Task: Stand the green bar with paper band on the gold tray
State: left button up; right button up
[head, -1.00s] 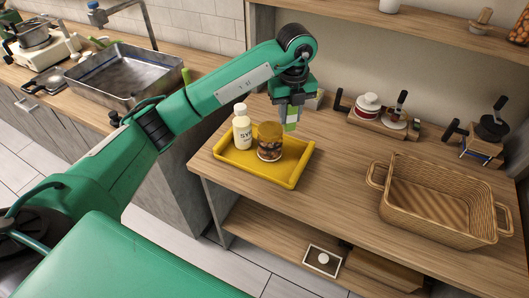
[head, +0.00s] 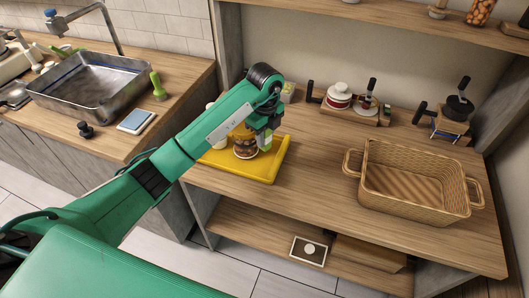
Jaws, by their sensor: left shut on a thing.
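The gold tray (head: 271,177) lies on the wooden counter, partly covered by my left arm. My left gripper (head: 265,133) points down above the tray's right part, shut on the green bar with paper band (head: 264,142). Only a small pale and green part of the bar shows below the fingers. I cannot tell whether its lower end touches the tray. A glass jar (head: 244,150) with dark contents stands on the tray just left of the bar. A white bottle (head: 220,144) on the tray is mostly hidden behind my arm. My right gripper is out of view.
An empty wicker basket (head: 415,205) stands on the counter at the right. A white and red pot (head: 339,97) and a dark-topped grinder (head: 457,108) stand along the wall. The counter between tray and basket is clear. A metal sink basin (head: 92,90) is at the left.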

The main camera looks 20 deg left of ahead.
pick_arm(q)
notch_tip(320, 180, down, 7)
jog(key=shift+f+p, duration=0.15)
jog(key=shift+p, duration=0.65)
jog(key=shift+f, duration=0.35)
jog(key=shift+f, duration=0.2)
jog(key=o, duration=1)
jog(key=shift+r, duration=0.15)
